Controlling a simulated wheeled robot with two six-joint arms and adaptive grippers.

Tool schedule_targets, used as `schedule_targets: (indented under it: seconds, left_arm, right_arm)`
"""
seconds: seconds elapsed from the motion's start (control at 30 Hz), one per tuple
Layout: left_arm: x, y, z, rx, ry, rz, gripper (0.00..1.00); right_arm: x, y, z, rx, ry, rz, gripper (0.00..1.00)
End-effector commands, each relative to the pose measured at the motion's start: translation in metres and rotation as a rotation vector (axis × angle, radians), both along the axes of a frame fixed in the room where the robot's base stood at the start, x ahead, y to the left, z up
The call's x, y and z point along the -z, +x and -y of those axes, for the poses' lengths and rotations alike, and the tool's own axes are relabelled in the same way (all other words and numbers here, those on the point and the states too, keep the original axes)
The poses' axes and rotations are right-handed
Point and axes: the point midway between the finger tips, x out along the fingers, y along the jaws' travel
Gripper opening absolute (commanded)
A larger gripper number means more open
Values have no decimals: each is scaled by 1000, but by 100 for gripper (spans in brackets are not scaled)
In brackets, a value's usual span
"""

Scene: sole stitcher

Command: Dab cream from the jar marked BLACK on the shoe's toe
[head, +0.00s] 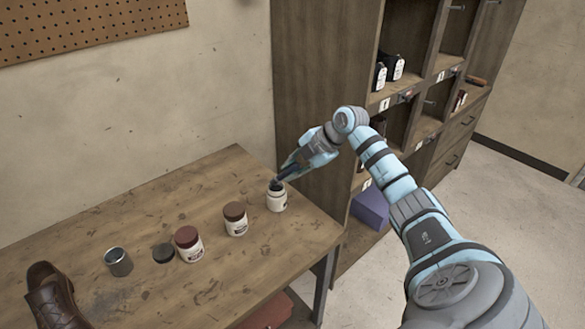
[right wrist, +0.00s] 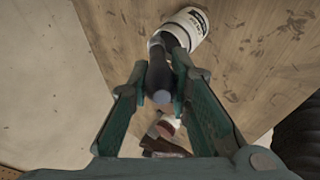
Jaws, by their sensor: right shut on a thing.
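An open white jar (head: 276,203) stands upright at the right end of the wooden table. Its label shows in the right wrist view (right wrist: 195,24) but I cannot read it. My right gripper (head: 290,172) is shut on a dark dauber (right wrist: 162,68), just above the jar. The dauber's far end is at the jar's mouth and seems to be inside it; the tip is hidden. A brown leather shoe (head: 58,308) lies at the table's left front, partly out of frame. My left gripper is not in view.
A jar with a brown lid (head: 235,217) and one with a dark red lid (head: 188,243) stand between open jar and shoe. Left of them are a loose black lid (head: 163,253) and a metal cup (head: 118,262). A wooden shelf unit (head: 318,75) rises behind the table's right end.

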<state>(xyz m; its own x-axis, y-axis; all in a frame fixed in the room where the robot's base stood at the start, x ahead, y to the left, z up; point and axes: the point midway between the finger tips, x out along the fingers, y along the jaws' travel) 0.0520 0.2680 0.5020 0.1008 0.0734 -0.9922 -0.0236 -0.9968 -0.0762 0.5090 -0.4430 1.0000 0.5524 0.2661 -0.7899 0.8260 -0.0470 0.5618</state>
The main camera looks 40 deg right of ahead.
Motion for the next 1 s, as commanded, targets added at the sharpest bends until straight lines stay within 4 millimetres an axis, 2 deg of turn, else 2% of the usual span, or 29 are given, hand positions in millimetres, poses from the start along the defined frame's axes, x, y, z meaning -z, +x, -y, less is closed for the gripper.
schedule_targets:
  seconds: [1.0]
  left_arm:
    - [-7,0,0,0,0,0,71]
  right_arm:
    - [1,0,0,1,1,0,0]
